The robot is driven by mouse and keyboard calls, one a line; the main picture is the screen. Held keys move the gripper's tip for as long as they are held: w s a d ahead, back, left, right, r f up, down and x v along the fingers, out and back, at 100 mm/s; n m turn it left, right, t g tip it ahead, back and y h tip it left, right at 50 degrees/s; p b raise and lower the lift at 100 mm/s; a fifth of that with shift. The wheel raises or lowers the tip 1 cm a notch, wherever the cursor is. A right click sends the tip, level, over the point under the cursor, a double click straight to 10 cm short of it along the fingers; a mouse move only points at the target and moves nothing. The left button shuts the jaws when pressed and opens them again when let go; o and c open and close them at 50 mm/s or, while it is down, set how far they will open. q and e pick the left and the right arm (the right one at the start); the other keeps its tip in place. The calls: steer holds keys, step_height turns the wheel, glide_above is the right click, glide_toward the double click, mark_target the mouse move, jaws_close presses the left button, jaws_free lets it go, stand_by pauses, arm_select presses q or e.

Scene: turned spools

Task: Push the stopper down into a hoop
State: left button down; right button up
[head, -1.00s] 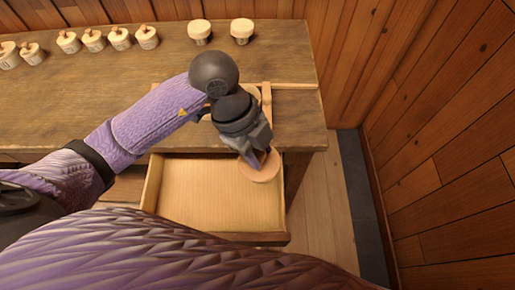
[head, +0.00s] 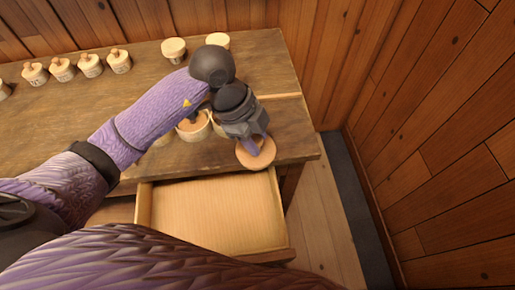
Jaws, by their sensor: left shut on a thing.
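My left gripper (head: 256,143) is shut on the stopper (head: 260,159), a round tan wooden disc. It holds the disc at the table's front edge, just above the right part of the open drawer in the picture. Pale wooden hoops stand on the table left of the gripper, partly hidden by my left arm. One hoop (head: 193,136) has an orange-brown piece with a knob inside it. Another hoop (head: 215,127) shows partly beside the gripper. My right gripper is not in view.
An empty drawer (head: 215,215) stands open below the wooden table (head: 60,125). Several pale spools with knobs (head: 91,65) line the back left. Two flat-topped ones (head: 174,50) stand behind my arm. A thin wooden strip (head: 280,97) lies at the right. A plank wall closes the right side.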

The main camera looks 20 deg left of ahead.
arm_select(q)
steer(key=w+a+f+n+t+b, duration=0.1)
steer(key=w+a+f+n+b, duration=0.2)
steer(key=w+a+n, duration=0.2)
steer(key=w+a+f+n+t+b, duration=0.2)
steer(key=w+a+f+n+b, duration=0.1)
steer(key=w+a, duration=0.4)
steer(key=shift+w+a+n+y+b, duration=0.15)
steer(key=shift+w+n+y+b, duration=0.35)
steer(key=shift+w+n, duration=0.45)
steer(key=shift+r, duration=0.1)
steer(key=shift+p, duration=0.45)
steer(key=shift+f+b, duration=0.4)
steer(key=shift+f, duration=0.65)
